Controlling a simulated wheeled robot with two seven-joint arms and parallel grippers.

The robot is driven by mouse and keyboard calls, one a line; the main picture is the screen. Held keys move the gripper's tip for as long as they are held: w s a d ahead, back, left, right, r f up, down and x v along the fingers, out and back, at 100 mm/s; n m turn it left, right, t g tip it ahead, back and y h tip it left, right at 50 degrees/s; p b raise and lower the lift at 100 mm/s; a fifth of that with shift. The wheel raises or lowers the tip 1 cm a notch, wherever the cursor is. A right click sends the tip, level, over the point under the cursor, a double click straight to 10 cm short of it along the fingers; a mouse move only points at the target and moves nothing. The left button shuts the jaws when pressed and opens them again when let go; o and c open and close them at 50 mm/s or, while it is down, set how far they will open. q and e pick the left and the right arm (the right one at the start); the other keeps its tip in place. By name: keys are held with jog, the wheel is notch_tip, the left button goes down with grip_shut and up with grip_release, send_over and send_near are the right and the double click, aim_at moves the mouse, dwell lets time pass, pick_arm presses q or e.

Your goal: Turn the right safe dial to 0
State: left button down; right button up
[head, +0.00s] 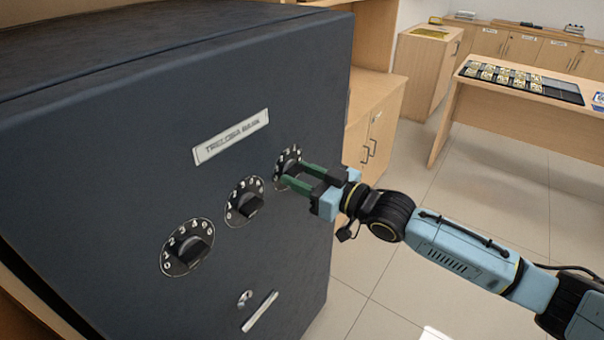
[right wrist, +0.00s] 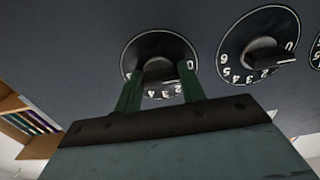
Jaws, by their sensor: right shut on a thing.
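The dark safe (head: 110,130) carries three round dials in a row on its front. The right safe dial (head: 288,160) is the farthest one in the head view; it also shows in the right wrist view (right wrist: 159,45), with some of its numbers visible and its pointer hidden. My right gripper (head: 284,174) is shut on this dial's knob, with its green fingers on either side in the right wrist view (right wrist: 160,75). The middle dial (head: 246,203) and left dial (head: 187,248) are clear of the gripper. My left gripper is not in view.
A nameplate (head: 231,137) sits above the dials; a keyhole (head: 244,297) and a bar handle (head: 260,312) are below. A wooden cabinet (head: 375,125) stands behind the safe. A desk with a tray (head: 522,82) is at the right. Open floor lies between.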

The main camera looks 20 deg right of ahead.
dwell(0.4)
jog(key=o, duration=1)
jog(key=shift+s, duration=0.1)
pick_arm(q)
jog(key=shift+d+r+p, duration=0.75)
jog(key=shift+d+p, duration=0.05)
pick_arm(e)
jog(key=v, duration=1.3)
jog(key=shift+d, duration=0.1)
